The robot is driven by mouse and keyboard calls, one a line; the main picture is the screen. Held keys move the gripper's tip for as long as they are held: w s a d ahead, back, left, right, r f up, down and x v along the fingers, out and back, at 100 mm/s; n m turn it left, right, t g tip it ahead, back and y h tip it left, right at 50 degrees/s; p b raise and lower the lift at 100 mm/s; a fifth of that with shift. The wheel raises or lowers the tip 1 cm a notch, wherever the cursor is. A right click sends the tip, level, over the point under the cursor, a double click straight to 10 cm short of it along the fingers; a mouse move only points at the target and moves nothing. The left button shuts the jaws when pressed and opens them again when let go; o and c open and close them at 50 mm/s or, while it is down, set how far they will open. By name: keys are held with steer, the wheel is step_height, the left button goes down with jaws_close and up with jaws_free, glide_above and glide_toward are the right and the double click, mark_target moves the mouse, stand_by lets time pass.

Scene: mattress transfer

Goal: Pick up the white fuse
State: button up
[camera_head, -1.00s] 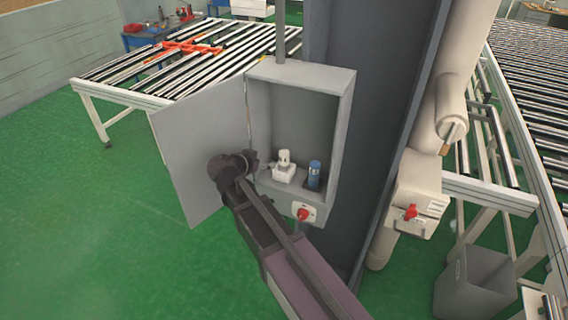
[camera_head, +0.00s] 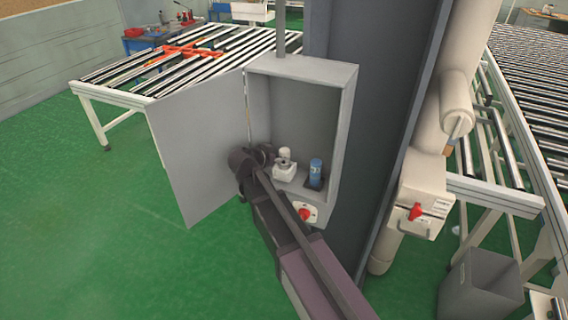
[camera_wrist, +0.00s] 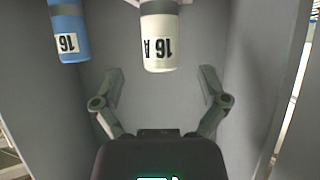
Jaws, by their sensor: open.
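My gripper (camera_wrist: 160,78) is open and empty, one finger on each side. In the head view my gripper (camera_head: 274,160) reaches into the cabinet from the left, close to the fuse. Part of the fuse and the holder is hidden by the gripper there.
A blue fuse (camera_head: 316,171) stands right of the white one; it also shows in the wrist view (camera_wrist: 68,30). The cabinet door (camera_head: 198,150) is swung open to the left. A red switch (camera_head: 305,214) sits on the cabinet's lower front. Roller conveyors stand behind and at right.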

mark_target(281, 156)
steer(key=shift+b+x, duration=0.55)
steer(key=shift+x, duration=0.25)
steer(key=b+x, duration=0.1)
steer(key=x, duration=0.1)
steer(key=shift+w+f, duration=0.2)
steer(key=shift+f, duration=0.2)
steer(key=shift+w+d+f+b, duration=0.15)
steer(key=shift+w+d+b, duration=0.15)
steer(key=shift+w+b, duration=0.05)
jaws_close()
